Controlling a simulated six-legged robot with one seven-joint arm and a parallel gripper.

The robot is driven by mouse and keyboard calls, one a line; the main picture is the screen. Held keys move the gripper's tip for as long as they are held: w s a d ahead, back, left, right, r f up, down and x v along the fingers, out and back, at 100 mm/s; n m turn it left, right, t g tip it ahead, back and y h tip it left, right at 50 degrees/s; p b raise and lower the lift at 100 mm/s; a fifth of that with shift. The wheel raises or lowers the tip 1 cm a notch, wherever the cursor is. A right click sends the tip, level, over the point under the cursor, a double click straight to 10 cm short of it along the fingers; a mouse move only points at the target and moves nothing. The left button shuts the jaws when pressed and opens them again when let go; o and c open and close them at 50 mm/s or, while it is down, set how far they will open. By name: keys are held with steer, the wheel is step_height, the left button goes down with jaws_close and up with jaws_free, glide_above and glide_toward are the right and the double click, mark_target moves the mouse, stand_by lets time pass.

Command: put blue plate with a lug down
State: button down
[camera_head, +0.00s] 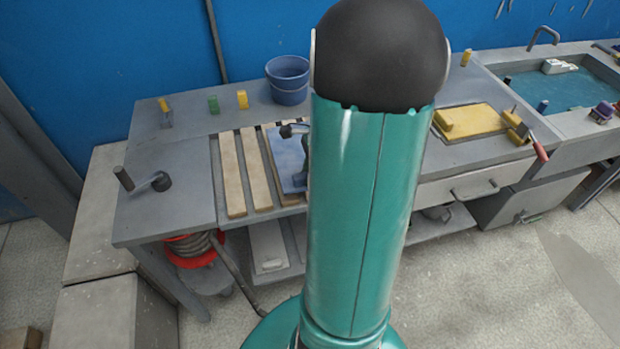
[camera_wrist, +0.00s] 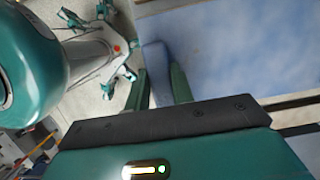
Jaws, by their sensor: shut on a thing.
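The blue plate with a lug (camera_head: 286,150) shows in the head view left of my arm, over the wooden slats of the bench. Its right part is hidden behind my arm. In the wrist view the plate (camera_wrist: 235,65) fills the upper right as a pale blue flat face. Its lug (camera_wrist: 155,58) stands out at the plate's left edge. My gripper (camera_wrist: 159,82) is shut on the lug, with one green finger on each side of it. I cannot tell whether the plate touches the slats or is slightly above them.
Bare pale slats (camera_head: 232,172) lie left of the plate. A blue bucket (camera_head: 288,78) and small yellow and green blocks stand along the back ledge. A crank handle (camera_head: 150,181) is at the left end. A yellow panel (camera_head: 468,121) and a water basin (camera_head: 565,90) are on the right.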

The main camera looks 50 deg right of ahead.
steer(key=shift+f, duration=1.4)
steer(key=c, duration=1.2)
jaws_free()
steer(key=v, duration=1.2)
steer(key=a+r+n+t+h, duration=0.1)
steer(key=a+r+n, duration=0.2)
steer(key=a+n, duration=0.5)
steer(key=a+r+n+t, duration=0.1)
steer(key=a+r+n, duration=0.3)
steer(key=a+n, duration=0.4)
steer(key=a+r+n+t+h, duration=0.1)
steer(key=a+r+n, duration=0.2)
steer(key=a+n, duration=0.5)
steer(key=s+a, duration=0.1)
steer(key=a, duration=0.6)
steer(key=shift+a+r+n+t+h, duration=0.25)
steer(key=shift+r+n+t+h, duration=0.05)
steer(key=shift+n+t, duration=0.1)
